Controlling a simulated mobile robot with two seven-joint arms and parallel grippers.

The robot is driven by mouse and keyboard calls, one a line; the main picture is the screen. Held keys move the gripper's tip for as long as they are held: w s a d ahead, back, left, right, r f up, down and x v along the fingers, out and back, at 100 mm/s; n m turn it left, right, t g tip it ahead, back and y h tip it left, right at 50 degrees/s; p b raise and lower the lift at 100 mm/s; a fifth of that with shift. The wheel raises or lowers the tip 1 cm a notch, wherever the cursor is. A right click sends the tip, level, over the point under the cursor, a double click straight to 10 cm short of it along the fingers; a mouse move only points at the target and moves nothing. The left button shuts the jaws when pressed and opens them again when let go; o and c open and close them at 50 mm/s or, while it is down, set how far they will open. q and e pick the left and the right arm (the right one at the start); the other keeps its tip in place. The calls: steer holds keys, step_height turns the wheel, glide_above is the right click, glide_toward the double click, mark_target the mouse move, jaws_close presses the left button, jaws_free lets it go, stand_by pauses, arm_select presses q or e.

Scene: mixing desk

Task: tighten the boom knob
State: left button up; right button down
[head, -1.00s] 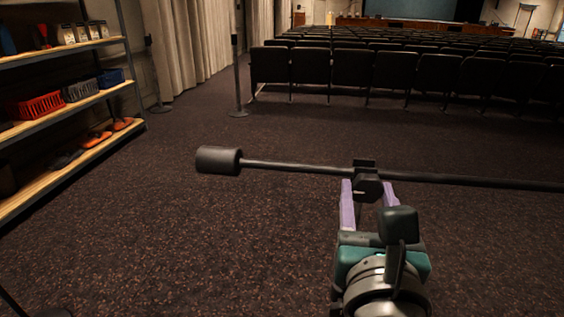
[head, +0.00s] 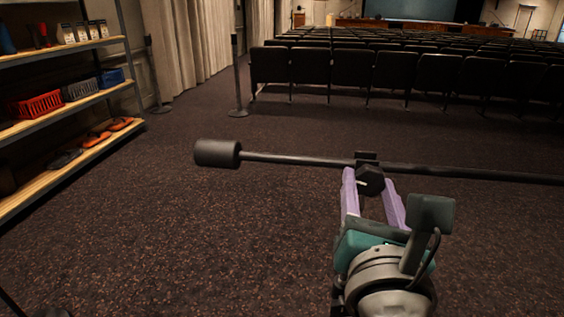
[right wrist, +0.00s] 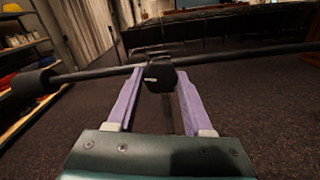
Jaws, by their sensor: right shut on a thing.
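The dark faceted boom knob (head: 370,181) sits at the clamp on the near side of a long black boom (head: 300,160). My right gripper (head: 369,179), with lilac fingers and a teal body, is shut on the knob, one finger at each side, and is rolled to a tilt. The right wrist view shows the knob (right wrist: 160,80) between the fingertips, with a small white mark on its left part. The boom runs across behind it and ends at the left in a thick black counterweight (head: 217,153). My left gripper is in neither view.
A shelf unit (head: 100,88) with a red basket (head: 36,105) and other items stands at the left. A thin dark post (head: 237,80) stands behind the counterweight. Rows of dark seats (head: 330,67) fill the back.

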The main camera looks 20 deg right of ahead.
steer(key=m+b, duration=0.2)
steer(key=m, duration=0.1)
steer(key=shift+f+m, duration=0.15)
steer(key=shift+m, duration=0.25)
steer(key=m+b, duration=0.3)
steer(key=m, duration=0.1)
steer(key=shift+m, duration=0.3)
steer(key=m+b, duration=0.3)
steer(key=m, duration=0.1)
steer(key=shift+a+r+m+b, duration=0.1)
steer(key=shift+r+m+b, duration=0.15)
steer(key=shift+m+b, duration=0.85)
steer(key=shift+m+p, duration=0.3)
steer(key=shift+m, duration=0.2)
steer(key=shift+c, duration=1.5)
jaws_free()
